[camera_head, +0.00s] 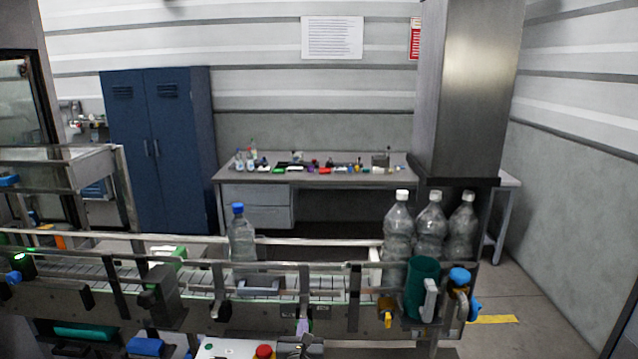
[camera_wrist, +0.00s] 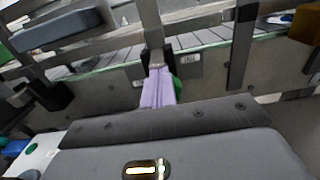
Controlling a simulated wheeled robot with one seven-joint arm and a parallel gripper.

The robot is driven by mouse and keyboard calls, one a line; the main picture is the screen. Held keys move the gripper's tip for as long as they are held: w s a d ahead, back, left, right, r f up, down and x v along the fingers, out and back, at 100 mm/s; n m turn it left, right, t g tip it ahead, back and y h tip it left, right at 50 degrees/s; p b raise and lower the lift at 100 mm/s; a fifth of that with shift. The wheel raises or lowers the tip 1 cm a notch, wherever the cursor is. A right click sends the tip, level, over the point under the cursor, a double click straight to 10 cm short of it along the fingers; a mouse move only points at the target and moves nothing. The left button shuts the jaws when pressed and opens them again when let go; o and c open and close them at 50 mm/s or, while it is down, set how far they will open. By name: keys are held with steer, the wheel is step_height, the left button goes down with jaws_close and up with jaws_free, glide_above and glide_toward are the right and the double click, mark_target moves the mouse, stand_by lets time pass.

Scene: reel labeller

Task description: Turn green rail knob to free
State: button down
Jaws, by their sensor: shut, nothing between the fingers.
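The green rail knob (camera_wrist: 178,90) shows in the wrist view as a small green patch on the conveyor's side, mostly hidden behind my fingers. Its pointer direction cannot be seen. My gripper (camera_wrist: 158,74) is shut and empty, its lilac fingers together and pointing at the conveyor's side, overlapping the knob's left part. Whether they touch it cannot be told. In the head view my gripper (camera_head: 302,325) is at the bottom centre, in front of the conveyor's near side, and the knob cannot be made out.
The conveyor (camera_head: 333,314) crosses the view with rails and dark posts. A blue-capped bottle (camera_head: 242,243) stands on it; several clear bottles (camera_head: 397,222) stand at the right. A green cylinder (camera_head: 421,283) is on the near side at right. A red button (camera_head: 264,351) is below left.

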steer(key=shift+f, duration=0.2)
steer(key=shift+r, duration=0.15)
steer(key=shift+w+d+r, duration=0.1)
steer(key=shift+d+r, duration=0.05)
steer(key=shift+r, duration=0.15)
steer(key=shift+s, duration=0.2)
steer(key=s, duration=0.5)
steer(key=shift+s+a, duration=0.25)
steer(key=shift+s, duration=0.15)
